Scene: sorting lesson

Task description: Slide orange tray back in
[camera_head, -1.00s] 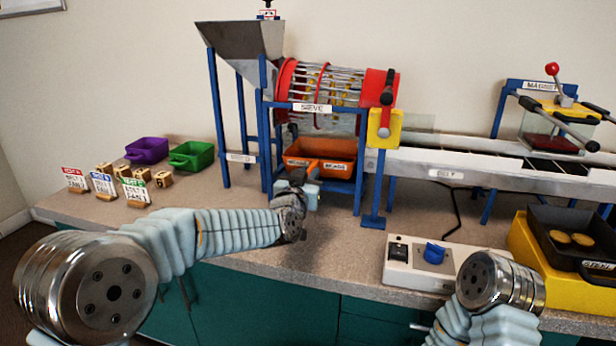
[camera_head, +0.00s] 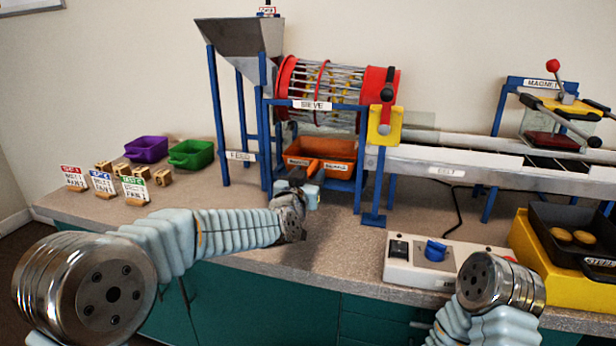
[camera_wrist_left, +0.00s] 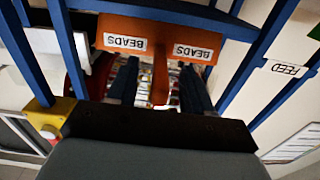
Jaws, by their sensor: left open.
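The orange tray (camera_head: 335,148) sits under the sieve drum, between the blue legs of the stand. Its front carries two white labels, which read BEADS in the left wrist view, where the tray front (camera_wrist_left: 160,27) also shows. An orange handle (camera_wrist_left: 160,78) sticks out from the middle of that front. My left gripper (camera_head: 305,179) is at the tray's front. In the left wrist view its two dark fingers (camera_wrist_left: 160,92) stand apart, one on each side of the handle, with gaps. My right gripper is out of view; only part of that arm shows at lower right.
Blue legs (camera_head: 265,140) stand close on both sides of the tray. The red sieve drum (camera_head: 325,85) is above it. A white switch box (camera_head: 410,270) is at the front right of the bench. Purple (camera_head: 147,150) and green (camera_head: 192,155) bins stand left. The bench before the stand is clear.

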